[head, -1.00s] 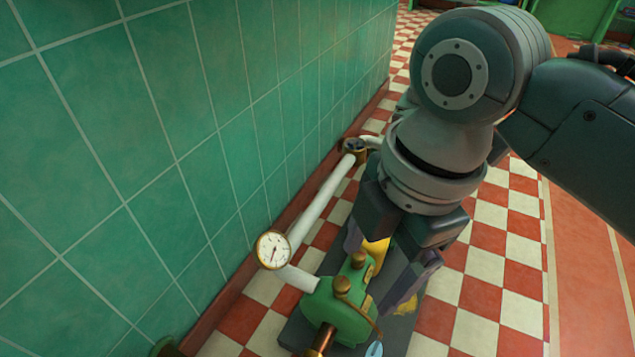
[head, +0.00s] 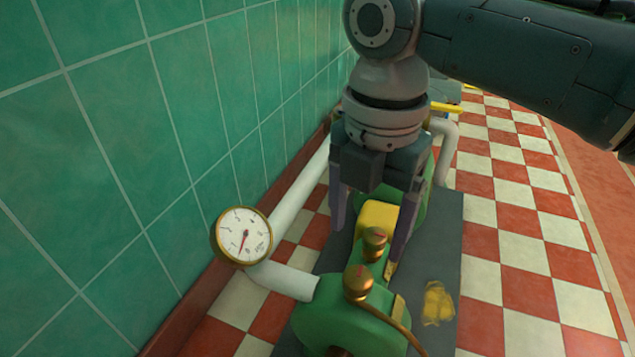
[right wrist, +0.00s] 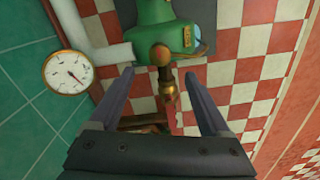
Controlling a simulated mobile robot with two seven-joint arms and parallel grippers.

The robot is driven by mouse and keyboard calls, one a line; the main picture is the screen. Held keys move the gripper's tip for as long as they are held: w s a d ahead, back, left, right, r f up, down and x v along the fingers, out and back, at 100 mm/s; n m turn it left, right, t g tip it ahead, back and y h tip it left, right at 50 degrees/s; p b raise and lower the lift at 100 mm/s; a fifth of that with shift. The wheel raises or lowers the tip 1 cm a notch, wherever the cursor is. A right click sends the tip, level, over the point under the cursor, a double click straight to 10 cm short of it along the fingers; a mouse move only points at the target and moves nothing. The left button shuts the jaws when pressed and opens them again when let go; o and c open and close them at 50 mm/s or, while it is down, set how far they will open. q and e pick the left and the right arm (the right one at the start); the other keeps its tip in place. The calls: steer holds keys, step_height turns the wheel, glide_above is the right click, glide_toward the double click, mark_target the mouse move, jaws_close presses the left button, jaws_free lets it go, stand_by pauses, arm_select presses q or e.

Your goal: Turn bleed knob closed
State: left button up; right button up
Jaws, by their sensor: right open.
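I cannot tell which is the bleed knob. My right gripper (head: 364,243) points down over the pump, open, with its fingers spread to either side of the farther knob's area. In the right wrist view, brass knobs (right wrist: 160,53) show between the open fingers (right wrist: 159,74); nothing is visibly gripped. My left gripper is not in view.
A white-faced gauge (head: 242,236) and white pipes (head: 285,283) lie between the pump and the green tiled wall (head: 120,150). A yellow block (head: 377,217) sits behind the knobs. Checkered floor is clear at right.

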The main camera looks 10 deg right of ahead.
mark_target(359, 277)
step_height(359, 277, down, 9)
steer(key=b, duration=0.6)
steer(key=shift+r+b, duration=0.1)
steer(key=shift+b, duration=0.25)
steer(key=shift+r, duration=0.1)
steer(key=shift+c, duration=0.3)
steer(key=shift+c, duration=0.8)
jaws_close()
